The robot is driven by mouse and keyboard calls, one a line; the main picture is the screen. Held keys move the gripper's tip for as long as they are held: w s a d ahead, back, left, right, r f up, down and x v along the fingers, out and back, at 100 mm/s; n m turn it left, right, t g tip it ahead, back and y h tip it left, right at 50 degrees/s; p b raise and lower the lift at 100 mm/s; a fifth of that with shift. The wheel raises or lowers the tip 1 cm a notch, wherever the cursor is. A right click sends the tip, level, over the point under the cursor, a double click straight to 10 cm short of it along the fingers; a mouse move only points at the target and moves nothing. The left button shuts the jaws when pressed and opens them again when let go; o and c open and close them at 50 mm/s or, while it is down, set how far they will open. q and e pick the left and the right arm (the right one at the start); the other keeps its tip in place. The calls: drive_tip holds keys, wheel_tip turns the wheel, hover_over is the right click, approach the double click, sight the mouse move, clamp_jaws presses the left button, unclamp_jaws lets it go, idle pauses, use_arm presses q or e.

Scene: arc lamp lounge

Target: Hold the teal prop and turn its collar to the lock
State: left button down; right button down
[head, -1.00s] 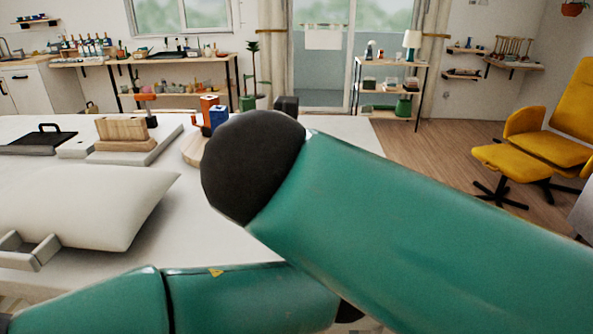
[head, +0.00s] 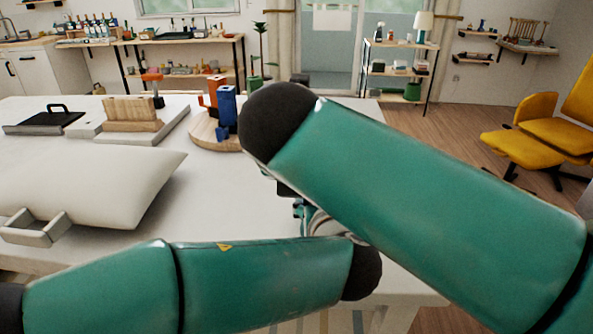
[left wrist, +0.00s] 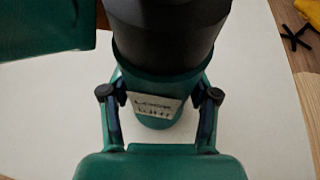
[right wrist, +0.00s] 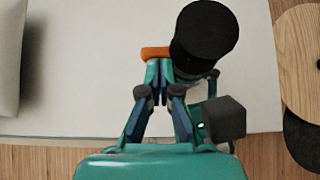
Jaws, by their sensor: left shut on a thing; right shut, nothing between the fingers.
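The teal prop (left wrist: 158,108) is in the left wrist view, with a pale lettered label on its teal side and a wide black part above it. My left gripper (left wrist: 160,100) has its fingers on both sides of the prop and is shut on it. The right wrist view shows a black cylinder (right wrist: 205,42), seemingly the prop's black part, with an orange bar (right wrist: 156,52) beside it. My right gripper (right wrist: 163,80) is shut and empty, its tips close to both; contact cannot be told. In the head view my arms hide the prop.
A round wooden surface (right wrist: 300,50) lies at the right wrist view's right.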

drive_tip(key=shift+w+a, duration=0.4)
drive_tip(key=shift+w, duration=0.1)
idle(0.7)
drive_tip(key=shift+w+a, duration=0.15)
drive_tip(key=shift+w, duration=0.8)
drive_tip(key=shift+w+a, duration=0.1)
drive_tip(key=shift+w, duration=0.95)
drive_tip(key=shift+d, duration=0.15)
drive_tip(key=shift+s+d, duration=0.55)
drive_tip(key=shift+s, duration=0.05)
drive_tip(key=shift+w, duration=0.1)
